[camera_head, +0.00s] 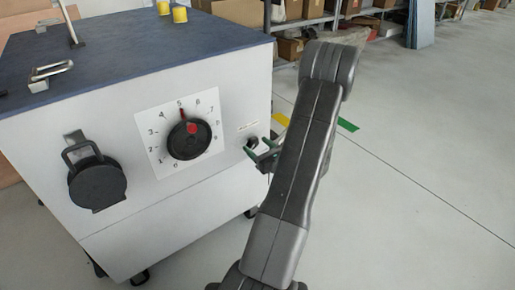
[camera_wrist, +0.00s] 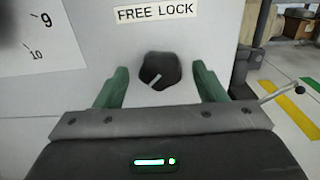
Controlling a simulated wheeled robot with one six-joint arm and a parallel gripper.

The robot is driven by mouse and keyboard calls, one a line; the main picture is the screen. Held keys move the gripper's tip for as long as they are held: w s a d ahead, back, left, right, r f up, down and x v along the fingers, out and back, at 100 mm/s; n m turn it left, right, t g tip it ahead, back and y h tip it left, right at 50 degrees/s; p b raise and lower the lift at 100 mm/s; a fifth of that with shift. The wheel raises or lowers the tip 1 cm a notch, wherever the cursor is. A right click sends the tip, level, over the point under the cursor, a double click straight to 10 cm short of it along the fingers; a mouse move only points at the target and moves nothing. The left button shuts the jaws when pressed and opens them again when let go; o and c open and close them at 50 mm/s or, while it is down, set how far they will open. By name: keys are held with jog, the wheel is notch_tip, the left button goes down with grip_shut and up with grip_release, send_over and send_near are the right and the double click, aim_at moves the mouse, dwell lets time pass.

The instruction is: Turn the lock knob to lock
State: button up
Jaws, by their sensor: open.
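The lock knob (camera_wrist: 158,68) is small, round and black, on the white cabinet front under a label (camera_wrist: 155,14) reading "FREE LOCK". A short white line on it runs slantwise, from lower left to upper right. My gripper (camera_wrist: 160,76) is open, with one green finger to the left of the knob and one to the right. Gaps show between the knob and both fingers; I cannot tell how deep the fingers reach. In the head view the knob (camera_head: 251,142) is partly hidden by my gripper (camera_head: 264,152) at the cabinet's right side.
A black round part with a handle (camera_head: 97,185) is further left. The cabinet's blue top (camera_head: 120,50) carries yellow caps (camera_head: 180,14). Open floor lies to the right.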

jog(key=shift+w+a, duration=0.2)
jog(key=shift+w, duration=0.05)
jog(key=c, duration=1)
